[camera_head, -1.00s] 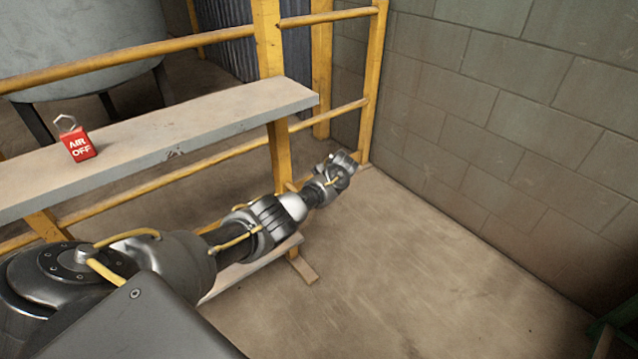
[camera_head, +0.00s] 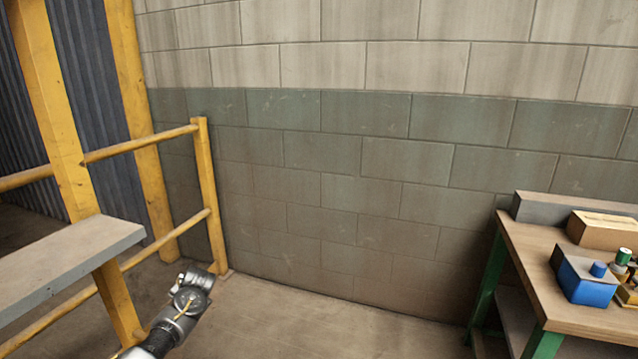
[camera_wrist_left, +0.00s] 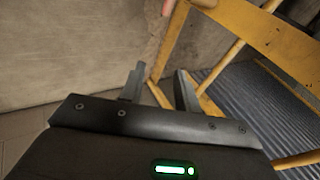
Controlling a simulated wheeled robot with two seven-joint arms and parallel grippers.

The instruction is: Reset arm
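My left arm (camera_head: 178,318) comes up from the bottom left in the head view, in front of the yellow railing. Its far end is near the railing's corner post, and the fingers cannot be made out there. In the left wrist view my left gripper (camera_wrist_left: 160,72) shows two dark fingers spread apart with nothing between them. The yellow frame lies beyond the fingers. My right gripper is in neither view.
A yellow railing (camera_head: 208,185) with a grey shelf board (camera_head: 65,262) stands at left. A block wall (camera_head: 330,175) is behind. A green-legged workbench (camera_head: 535,265) at right holds a blue box (camera_head: 588,282) and cardboard box (camera_head: 605,230). Floor between is clear.

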